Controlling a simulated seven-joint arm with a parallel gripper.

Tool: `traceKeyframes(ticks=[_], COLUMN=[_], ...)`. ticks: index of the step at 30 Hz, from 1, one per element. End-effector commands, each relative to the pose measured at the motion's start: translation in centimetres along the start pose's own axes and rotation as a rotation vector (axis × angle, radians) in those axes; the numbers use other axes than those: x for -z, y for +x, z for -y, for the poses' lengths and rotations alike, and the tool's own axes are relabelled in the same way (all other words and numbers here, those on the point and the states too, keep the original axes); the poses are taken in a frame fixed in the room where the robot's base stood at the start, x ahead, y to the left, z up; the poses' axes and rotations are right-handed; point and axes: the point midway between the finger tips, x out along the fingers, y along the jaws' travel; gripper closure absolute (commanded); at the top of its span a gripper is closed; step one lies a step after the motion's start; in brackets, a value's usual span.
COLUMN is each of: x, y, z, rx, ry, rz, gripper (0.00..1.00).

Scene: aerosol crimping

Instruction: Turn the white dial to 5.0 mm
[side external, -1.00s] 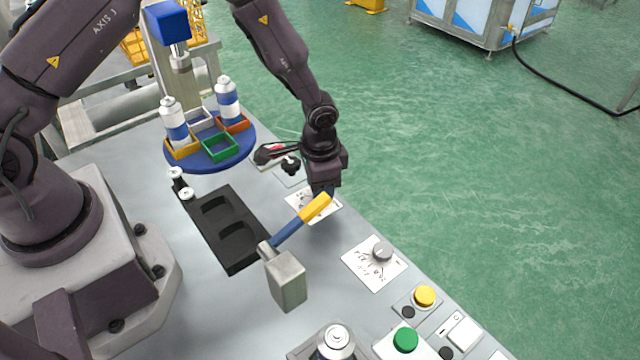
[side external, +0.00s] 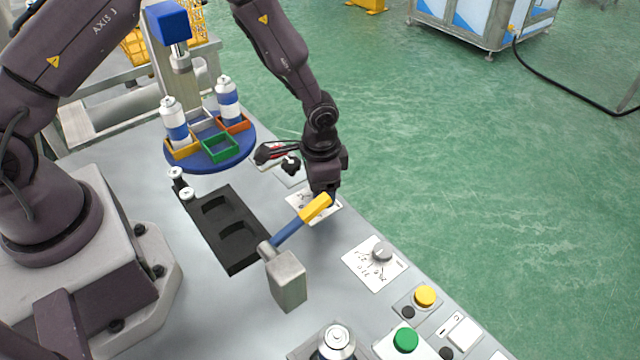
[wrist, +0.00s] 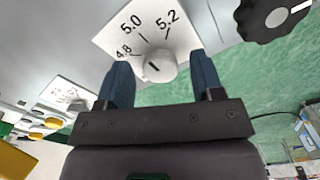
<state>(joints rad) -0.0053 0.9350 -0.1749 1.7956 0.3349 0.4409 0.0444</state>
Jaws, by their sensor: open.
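The white dial (wrist: 153,67) sits on a white scale card (wrist: 118,38) marked 4.8, 5.0 and 5.2 in the wrist view. The dark line on the dial slants up and left, roughly toward the 4.8 mark, left of the 5.0 mark. My gripper (wrist: 163,78) is open, with one blue finger on each side of the dial. I cannot tell whether either finger touches it. In the side view my gripper (side external: 328,196) points down at the card (side external: 300,204), and it hides the dial there.
A second card with a grey dial (side external: 382,251) lies nearer the camera, beside yellow (side external: 425,295) and green (side external: 405,340) buttons. A black knob (side external: 291,165) is just behind my gripper. A blue-and-yellow-handled hammer-like tool (side external: 288,283) stands close in front.

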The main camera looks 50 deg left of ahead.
Motion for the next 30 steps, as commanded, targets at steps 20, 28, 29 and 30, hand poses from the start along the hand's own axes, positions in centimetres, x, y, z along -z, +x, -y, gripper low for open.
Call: traceKeyframes(ticks=[20,28,29,30], x=[0.1,0.0,0.0,0.0], y=[-11.5,-13.0,-13.0,-13.0], z=[0.0,0.0,0.0,0.0], rx=[0.002,-0.001,-0.001,-0.001], ry=[0.000,0.000,0.000,0.000], rz=[-0.003,0.000,0.001,0.001], gripper=[0.39,0.39,0.39,0.39])
